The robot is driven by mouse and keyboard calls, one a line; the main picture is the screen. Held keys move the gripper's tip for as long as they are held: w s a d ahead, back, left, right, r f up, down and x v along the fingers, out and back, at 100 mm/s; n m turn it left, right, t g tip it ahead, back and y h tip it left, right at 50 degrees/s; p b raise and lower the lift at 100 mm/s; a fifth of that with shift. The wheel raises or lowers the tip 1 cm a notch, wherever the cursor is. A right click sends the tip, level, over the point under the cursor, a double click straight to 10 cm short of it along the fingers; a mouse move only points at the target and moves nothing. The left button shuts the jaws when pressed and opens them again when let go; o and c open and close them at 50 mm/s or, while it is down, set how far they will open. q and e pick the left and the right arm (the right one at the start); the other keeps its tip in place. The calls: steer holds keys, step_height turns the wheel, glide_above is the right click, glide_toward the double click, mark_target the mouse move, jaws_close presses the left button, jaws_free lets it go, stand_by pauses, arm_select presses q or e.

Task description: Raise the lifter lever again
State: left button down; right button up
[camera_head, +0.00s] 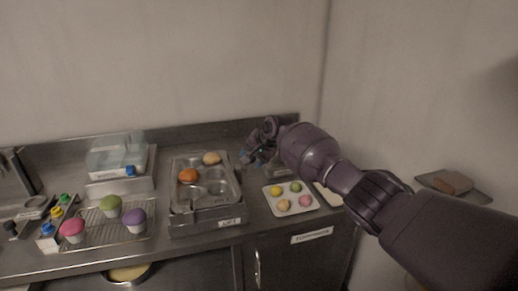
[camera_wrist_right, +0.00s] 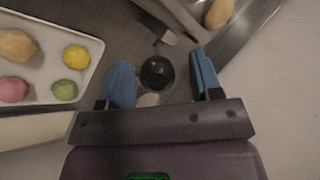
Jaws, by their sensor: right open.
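My right gripper (camera_head: 255,156) reaches in from the right, over the counter just right of the lifter (camera_head: 205,214), a metal unit with a muffin tin on top and a "LIFT" label in front. In the right wrist view my right gripper (camera_wrist_right: 162,78) is open, its blue fingertips apart. A dark round knob (camera_wrist_right: 157,73), which looks like the lever's end, shows between the fingers with a gap on both sides. In the head view the lever is hidden or too small to make out. My left gripper is not in view.
The tin (camera_head: 234,184) holds two baked pieces. A white tray (camera_head: 269,201) with several small coloured rounds lies right of the lifter and also shows in the wrist view (camera_wrist_right: 50,92). A wire rack (camera_head: 90,238) with three cupcakes stands left. A wall (camera_head: 400,70) rises at right.

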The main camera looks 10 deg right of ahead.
steer(key=shift+s+d+r, duration=0.2)
steer(key=shift+d+r, duration=0.05)
steer(key=shift+r, duration=0.15)
steer(key=v, duration=0.9)
steer(key=shift+r+p, duration=0.2)
steer(key=shift+p, duration=0.1)
steer(key=shift+s, duration=0.1)
